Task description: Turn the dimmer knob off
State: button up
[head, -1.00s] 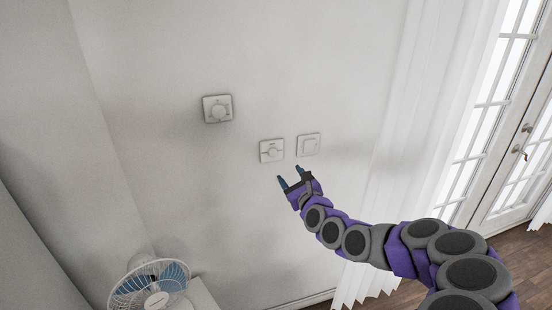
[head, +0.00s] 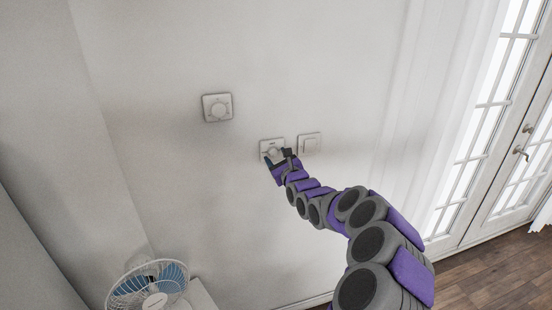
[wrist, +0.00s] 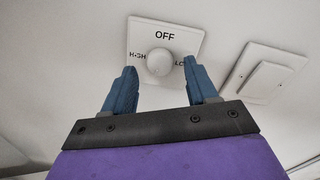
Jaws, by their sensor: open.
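The dimmer knob (wrist: 160,62) is a round white knob on a white wall plate (wrist: 165,24) marked OFF at the top, HIGH at the left and LO at the right, its last letters hidden by a finger. In the head view the plate (head: 266,146) is partly covered by my gripper (head: 278,157). In the wrist view my gripper (wrist: 160,82) is open, with one blue finger on each side of the knob. The fingers stand apart from the knob in the picture; I cannot tell how far the tips are from the wall.
A flat white switch (head: 310,144) is just right of the dimmer, also in the wrist view (wrist: 264,82). Another dial plate (head: 217,107) is up and left. A fan (head: 150,284) stands low at the left. Curtains and glass doors (head: 490,130) are at the right.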

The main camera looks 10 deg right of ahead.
jog(key=shift+w+a+r, duration=0.1)
jog(key=shift+w+a, duration=0.05)
jog(key=shift+w, duration=0.3)
jog(key=shift+c, duration=0.4)
jog(key=c, duration=1)
